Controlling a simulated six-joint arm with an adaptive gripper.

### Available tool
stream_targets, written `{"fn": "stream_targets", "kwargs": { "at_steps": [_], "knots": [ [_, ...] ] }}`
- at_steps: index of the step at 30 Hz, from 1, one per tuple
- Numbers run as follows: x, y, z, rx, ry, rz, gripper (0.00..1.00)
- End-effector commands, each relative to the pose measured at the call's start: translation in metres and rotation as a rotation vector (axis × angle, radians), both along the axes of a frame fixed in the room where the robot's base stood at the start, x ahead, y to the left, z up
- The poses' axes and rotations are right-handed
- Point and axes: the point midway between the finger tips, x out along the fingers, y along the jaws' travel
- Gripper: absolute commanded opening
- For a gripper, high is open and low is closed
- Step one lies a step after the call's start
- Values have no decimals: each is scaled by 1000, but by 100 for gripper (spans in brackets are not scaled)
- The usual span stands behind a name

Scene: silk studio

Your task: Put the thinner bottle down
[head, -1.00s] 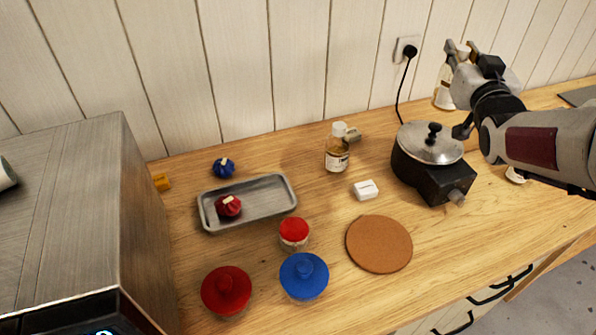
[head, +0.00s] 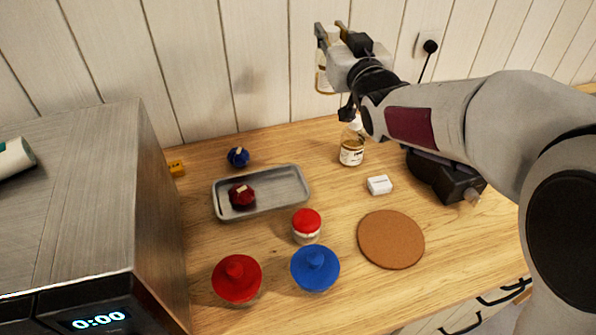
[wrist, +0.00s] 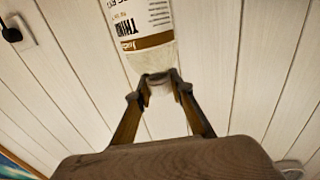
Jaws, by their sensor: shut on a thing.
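My gripper (head: 331,34) is raised high in front of the plank wall, above the back of the counter. In the wrist view its fingers (wrist: 160,88) are shut on the neck of a clear bottle (wrist: 145,38) whose label reads "THIN…" with a brown band. In the head view this thinner bottle (head: 324,80) is mostly hidden behind the gripper, with only its pale lower part showing, well above the wooden counter (head: 330,200). A second bottle (head: 351,153), with amber contents and a white label, stands on the counter below, partly hidden by my arm.
A metal tray (head: 290,178) holds a dark red object. A blue knobbed object (head: 238,157), white box (head: 380,185), red-lidded jar (head: 306,222), red lid (head: 237,277), blue lid (head: 315,267) and cork mat (head: 391,239) lie around.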

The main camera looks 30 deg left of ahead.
Motion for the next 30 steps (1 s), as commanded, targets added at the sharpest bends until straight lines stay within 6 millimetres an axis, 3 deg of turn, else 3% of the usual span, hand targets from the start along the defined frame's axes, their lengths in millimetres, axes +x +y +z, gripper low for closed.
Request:
{"fn": "stream_targets", "kwargs": {
  "at_steps": [6, 21, 30],
  "knots": [
    [-22, 34, -4, -1, 4, 52, 0],
    [-20, 31, -96, -1, 2, 47, 0],
    [-20, 30, -111, 1, 1, 47, 0]
  ]
}}
